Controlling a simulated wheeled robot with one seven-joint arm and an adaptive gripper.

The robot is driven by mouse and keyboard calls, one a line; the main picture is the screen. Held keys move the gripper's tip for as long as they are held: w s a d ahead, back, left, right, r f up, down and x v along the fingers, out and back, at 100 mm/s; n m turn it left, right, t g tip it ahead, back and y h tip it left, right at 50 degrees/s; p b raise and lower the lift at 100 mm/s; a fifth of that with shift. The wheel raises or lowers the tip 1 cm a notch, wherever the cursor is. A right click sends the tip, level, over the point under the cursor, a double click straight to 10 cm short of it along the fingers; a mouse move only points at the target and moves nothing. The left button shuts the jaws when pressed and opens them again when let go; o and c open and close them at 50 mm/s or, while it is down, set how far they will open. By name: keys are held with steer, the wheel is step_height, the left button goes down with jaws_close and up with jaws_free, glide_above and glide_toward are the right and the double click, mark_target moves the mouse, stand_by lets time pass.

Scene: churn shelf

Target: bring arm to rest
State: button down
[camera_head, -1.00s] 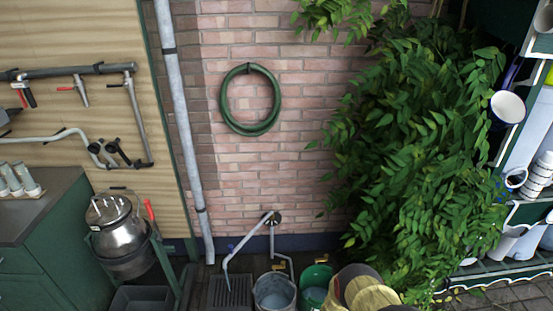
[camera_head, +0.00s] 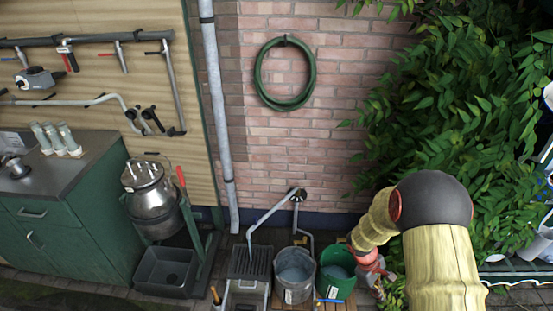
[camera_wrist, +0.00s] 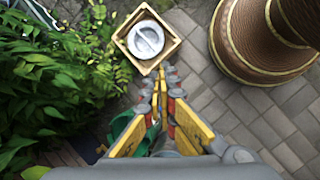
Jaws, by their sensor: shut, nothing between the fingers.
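My arm reaches into the lower right of the head view, with its dark round joint raised in front of the plants. My gripper (camera_wrist: 167,72) points away from the wrist camera, with its yellow and red fingers drawn together at the tips. It is shut and empty. In the head view the end of my arm hangs beside the green bucket (camera_head: 336,282), partly in front of it. The fingertips are too small there to make out.
Leafy plants (camera_head: 470,90) fill the right side, close to my arm. A grey bucket (camera_head: 293,276), a steel churn (camera_head: 152,203) on a stand and a green cabinet (camera_head: 65,235) stand to the left. A green hose (camera_head: 262,90) hangs on the brick wall.

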steer(key=s+a+r+m+t+y, duration=0.1)
steer(key=s+a+r, duration=0.4)
steer(key=r, duration=0.8)
steer(key=s+a+r+m+t+y, duration=0.2)
steer(key=s+a+r+m+t, duration=0.2)
steer(key=r, duration=0.9)
steer(key=s+a+r+m+t+y, duration=0.1)
steer(key=s+a+r, duration=0.5)
steer(key=r, duration=0.8)
steer(key=shift+s+a+m+t+y, duration=0.3)
steer(key=shift+s+a+m+t, duration=0.15)
steer(key=shift+m+t, duration=0.5)
steer(key=shift+w, duration=0.1)
